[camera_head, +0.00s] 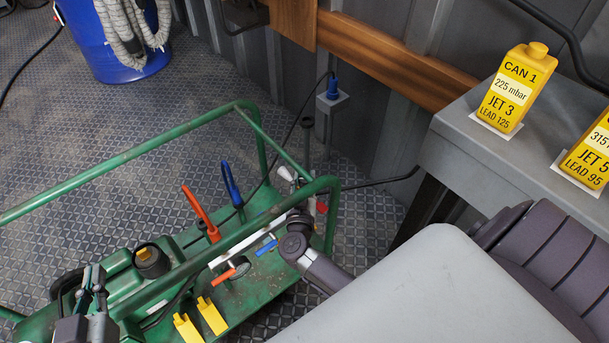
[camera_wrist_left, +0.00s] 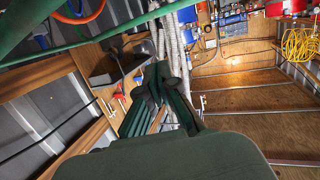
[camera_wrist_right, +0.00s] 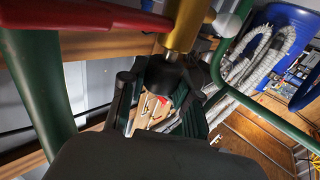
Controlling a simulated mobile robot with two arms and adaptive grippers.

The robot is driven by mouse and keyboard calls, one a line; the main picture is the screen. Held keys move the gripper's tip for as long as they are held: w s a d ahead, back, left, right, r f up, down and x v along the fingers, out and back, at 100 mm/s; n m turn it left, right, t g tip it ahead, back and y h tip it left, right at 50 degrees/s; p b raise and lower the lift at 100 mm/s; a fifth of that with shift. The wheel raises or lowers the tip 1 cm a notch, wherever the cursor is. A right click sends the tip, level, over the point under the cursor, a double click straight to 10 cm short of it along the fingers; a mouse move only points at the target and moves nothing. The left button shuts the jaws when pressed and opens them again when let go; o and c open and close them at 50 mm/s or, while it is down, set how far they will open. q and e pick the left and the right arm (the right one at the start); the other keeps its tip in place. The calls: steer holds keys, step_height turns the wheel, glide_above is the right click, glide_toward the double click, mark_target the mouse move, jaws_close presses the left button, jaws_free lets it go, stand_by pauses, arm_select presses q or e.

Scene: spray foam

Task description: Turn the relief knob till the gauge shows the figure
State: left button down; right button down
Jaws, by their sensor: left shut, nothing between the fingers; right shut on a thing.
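A black knob (camera_wrist_right: 165,76) sits at the end of a brass stem (camera_wrist_right: 190,25) in the right wrist view, and I take it for the relief knob. My right gripper (camera_wrist_right: 160,95) is shut on it. In the head view my right wrist hides most of the knob, beside the green pump frame (camera_head: 130,155). I cannot make out a gauge face or its reading. My left gripper (camera_head: 92,275) is shut and empty over the left part of the machine. CAN 1 (camera_head: 510,92) is yellow and reads 225 mbar, JET 3, LEAD 125.
A second yellow can (camera_head: 590,155) with JET 5, LEAD 95 stands on the grey bench (camera_head: 460,125). Orange (camera_head: 200,215) and blue (camera_head: 231,185) hooked parts rise from the machine. A red bar (camera_wrist_right: 85,14) lies close above my right gripper. A blue drum (camera_head: 110,45) stands behind.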

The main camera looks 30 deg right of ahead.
steer(key=shift+r+n+t+y+p, duration=0.2)
steer(key=shift+n+t+y+p, duration=0.35)
steer(key=shift+y+p, duration=0.25)
steer(key=n+y, duration=0.1)
steer(key=n+t+y+p, duration=0.1)
steer(key=y, duration=0.1)
steer(key=shift+f+t, duration=0.2)
steer(key=shift+t, duration=0.05)
steer(key=c, duration=0.8)
jaws_free()
arm_select(q)
steer(key=s+a+f+g+y, duration=0.2)
steer(key=s+a+f+g, duration=0.2)
steer(key=s+f+g, duration=0.5)
steer(key=shift+s+a+f+y, duration=0.25)
steer(key=shift+s+f, duration=0.25)
steer(key=shift+f, duration=0.3)
steer(key=shift+d, duration=0.1)
arm_select(e)
steer(key=v, duration=1.2)
